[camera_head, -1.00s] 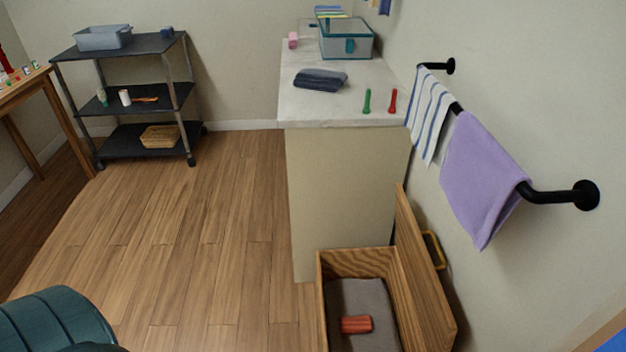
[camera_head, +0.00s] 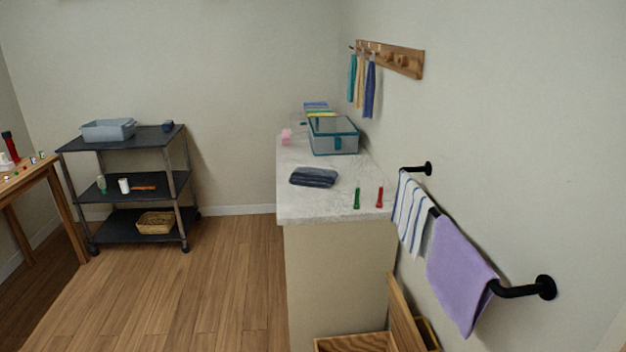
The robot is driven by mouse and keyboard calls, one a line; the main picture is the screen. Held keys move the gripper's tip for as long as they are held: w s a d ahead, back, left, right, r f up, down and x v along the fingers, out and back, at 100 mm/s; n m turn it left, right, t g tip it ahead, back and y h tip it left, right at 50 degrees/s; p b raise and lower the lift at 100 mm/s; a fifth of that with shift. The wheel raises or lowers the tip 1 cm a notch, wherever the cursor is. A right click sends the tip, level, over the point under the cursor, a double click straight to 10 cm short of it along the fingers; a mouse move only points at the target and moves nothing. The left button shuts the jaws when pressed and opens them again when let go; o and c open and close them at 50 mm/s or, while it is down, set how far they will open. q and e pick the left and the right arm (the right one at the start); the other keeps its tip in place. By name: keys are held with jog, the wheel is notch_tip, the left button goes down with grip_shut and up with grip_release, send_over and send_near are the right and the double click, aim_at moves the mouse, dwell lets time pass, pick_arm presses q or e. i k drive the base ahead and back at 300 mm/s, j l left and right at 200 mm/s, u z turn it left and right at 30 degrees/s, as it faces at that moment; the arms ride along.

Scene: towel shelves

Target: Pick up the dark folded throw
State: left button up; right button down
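The dark folded throw (camera_head: 314,177) lies flat on the pale marbled top of the counter (camera_head: 300,208), near its left edge. It is dark blue-grey and folded into a small stack. Nothing touches it from above. Neither of my grippers is in view.
A grey bin with teal trim (camera_head: 333,138) stands behind the throw. A green marker (camera_head: 357,198) and a red marker (camera_head: 379,197) stand at the front right. A wall rail carries a striped towel (camera_head: 411,215) and a purple towel (camera_head: 460,275). An open wooden chest (camera_head: 352,343) sits below.

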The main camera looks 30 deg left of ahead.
aim_at(306, 177)
jog(key=k+j, duration=0.1)
jog(key=j, duration=0.2)
jog(key=k+j, duration=0.1)
jog(key=j, duration=0.2)
jog(key=k+j+z, duration=0.1)
jog(key=j, duration=0.2)
jog(key=j+z, duration=0.25)
jog(key=j, duration=0.9)
jog(key=i+j, duration=0.25)
jog(key=j, duration=0.15)
jog(key=i+j+z, duration=0.1)
jog(key=j, duration=0.25)
jog(key=i+j+z, duration=0.1)
jog(key=i+j, duration=0.45)
jog(key=j, duration=0.25)
